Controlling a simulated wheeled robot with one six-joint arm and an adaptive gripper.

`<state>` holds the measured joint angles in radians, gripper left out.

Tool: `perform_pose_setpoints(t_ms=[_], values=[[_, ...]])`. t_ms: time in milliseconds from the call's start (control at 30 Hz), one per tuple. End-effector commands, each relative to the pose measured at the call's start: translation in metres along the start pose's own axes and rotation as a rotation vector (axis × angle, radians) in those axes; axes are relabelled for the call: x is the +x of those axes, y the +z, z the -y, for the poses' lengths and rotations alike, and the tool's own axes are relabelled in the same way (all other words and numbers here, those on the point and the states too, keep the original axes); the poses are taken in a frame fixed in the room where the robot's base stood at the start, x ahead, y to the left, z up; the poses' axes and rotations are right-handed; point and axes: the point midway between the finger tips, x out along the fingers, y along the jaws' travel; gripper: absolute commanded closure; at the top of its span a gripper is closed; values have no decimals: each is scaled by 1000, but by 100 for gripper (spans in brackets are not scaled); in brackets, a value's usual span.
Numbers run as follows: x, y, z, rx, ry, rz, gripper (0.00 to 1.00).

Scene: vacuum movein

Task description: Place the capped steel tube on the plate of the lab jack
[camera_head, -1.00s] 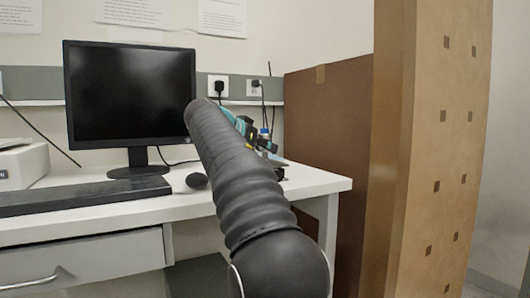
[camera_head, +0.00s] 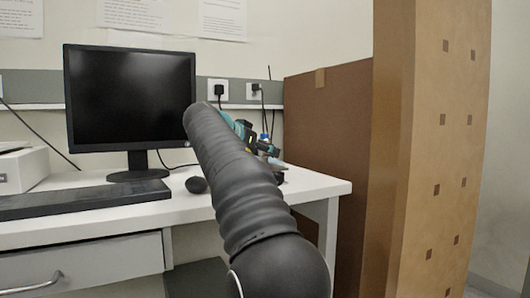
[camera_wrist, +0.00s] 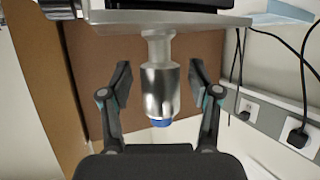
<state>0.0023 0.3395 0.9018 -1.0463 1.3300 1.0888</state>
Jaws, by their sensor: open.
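The capped steel tube (camera_wrist: 160,92) is a shiny cylinder with a blue cap (camera_wrist: 161,123), seen upside down in the wrist view. A narrower pale stem joins it to the light surface at the top of that picture. My gripper (camera_wrist: 160,80) is open, with one finger on each side of the tube and gaps showing between. In the head view my arm hides most of the gripper; teal parts (camera_head: 243,128) and a little of the blue cap (camera_head: 264,137) show past it. I cannot make out the lab jack clearly in either view.
The white desk (camera_head: 318,184) carries a black monitor (camera_head: 130,95), a keyboard (camera_head: 85,198) and a mouse (camera_head: 196,184). A brown panel (camera_head: 330,150) stands right of the desk. Wall sockets with cables (camera_wrist: 298,138) are at the right of the wrist view.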

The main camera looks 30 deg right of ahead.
Motion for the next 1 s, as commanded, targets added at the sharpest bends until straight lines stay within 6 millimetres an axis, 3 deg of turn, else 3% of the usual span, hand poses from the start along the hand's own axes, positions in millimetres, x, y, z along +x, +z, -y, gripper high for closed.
perform_pose_setpoints(t_ms=[533,733,1000], values=[[-100,0,0,1,-5,-1,38],[-114,0,0,1,-3,-1,38],[-116,0,0,1,-2,-1,38]])
